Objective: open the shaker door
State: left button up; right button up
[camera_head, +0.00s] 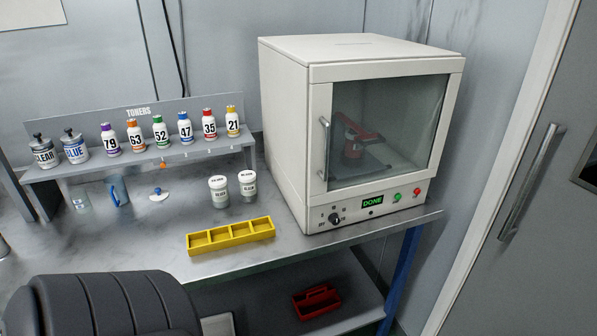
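The shaker (285,130) is a white box-shaped machine at the right end of the metal bench. Its glass-fronted door (390,188) is shut, with a vertical handle (324,148) on the door's left side. Through the glass a red and dark clamp (358,138) shows inside, seemingly around a pale container that is partly hidden. Below the door, a small display (372,201) reads DONE in green, between a dark knob (335,218) and green and red buttons. Neither of my grippers is in view.
A shelf (80,172) of numbered toner bottles stands at the back left. Two white cups (219,192) and a yellow tray (259,237) are on the bench left of the shaker. A dark padded chair back (105,305) is at front left. A red tool tray (316,300) lies below.

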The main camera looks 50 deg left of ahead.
aim_at(322, 76)
jog(key=i+l+u, duration=0.2)
jog(key=u, duration=0.2)
jog(key=i+l+u, duration=0.25)
jog(key=u, duration=0.2)
jog(key=l+u, duration=0.25)
jog(key=u, duration=0.2)
jog(key=k+l+u, duration=0.1)
jog(key=l+u, duration=0.15)
jog(key=u, duration=0.2)
jog(key=k+l+u, duration=0.1)
jog(key=l+u, duration=0.15)
jog(key=u, duration=0.2)
